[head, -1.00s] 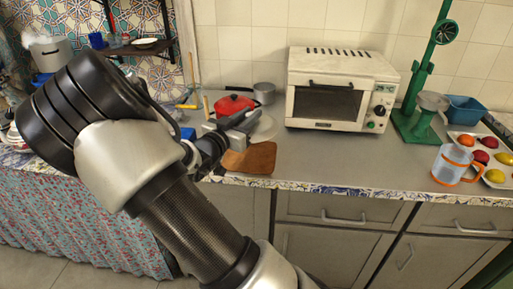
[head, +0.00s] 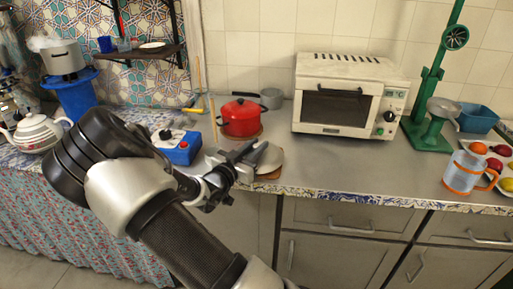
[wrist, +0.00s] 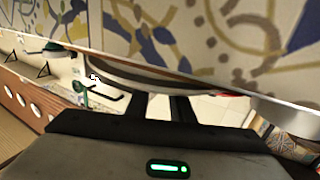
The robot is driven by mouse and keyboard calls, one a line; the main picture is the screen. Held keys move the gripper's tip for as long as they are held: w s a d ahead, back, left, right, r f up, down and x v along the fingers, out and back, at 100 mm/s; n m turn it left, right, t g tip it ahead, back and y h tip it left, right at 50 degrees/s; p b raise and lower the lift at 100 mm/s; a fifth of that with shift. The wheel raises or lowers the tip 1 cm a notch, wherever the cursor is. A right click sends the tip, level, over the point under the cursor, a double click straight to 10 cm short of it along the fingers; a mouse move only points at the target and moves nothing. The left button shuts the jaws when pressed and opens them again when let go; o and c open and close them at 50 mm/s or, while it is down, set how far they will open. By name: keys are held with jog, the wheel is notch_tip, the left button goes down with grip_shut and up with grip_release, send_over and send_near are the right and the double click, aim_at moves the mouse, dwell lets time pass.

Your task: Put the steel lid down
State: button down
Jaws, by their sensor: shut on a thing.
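The steel lid (head: 267,159) is a shiny grey disc at the counter's front edge, in the middle of the head view. My gripper (head: 240,164) is shut on it from the left, and the jaws hide part of it. A brown board (head: 269,174) shows just below the lid, mostly covered by it. I cannot tell whether lid and board touch. In the wrist view my gripper (wrist: 165,108) has its fingers against a thin, pale metal edge that runs across the picture, apparently the lid's.
A red pot (head: 240,119) stands behind the lid, with a grey saucepan (head: 271,98) beyond. A blue appliance (head: 181,152) is to the left, a white oven (head: 345,97) to the right. The grey counter (head: 345,166) before the oven is clear.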

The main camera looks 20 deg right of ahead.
jog(key=shift+f, duration=0.1)
jog(key=shift+f, duration=0.15)
jog(key=c, duration=1.5)
grip_release()
jog(key=shift+c, duration=0.2)
jog(key=shift+r, duration=0.35)
jog(key=p+v, duration=0.1)
jog(key=v, duration=1.1)
jog(key=shift+p, duration=0.3)
jog(key=shift+f, duration=0.15)
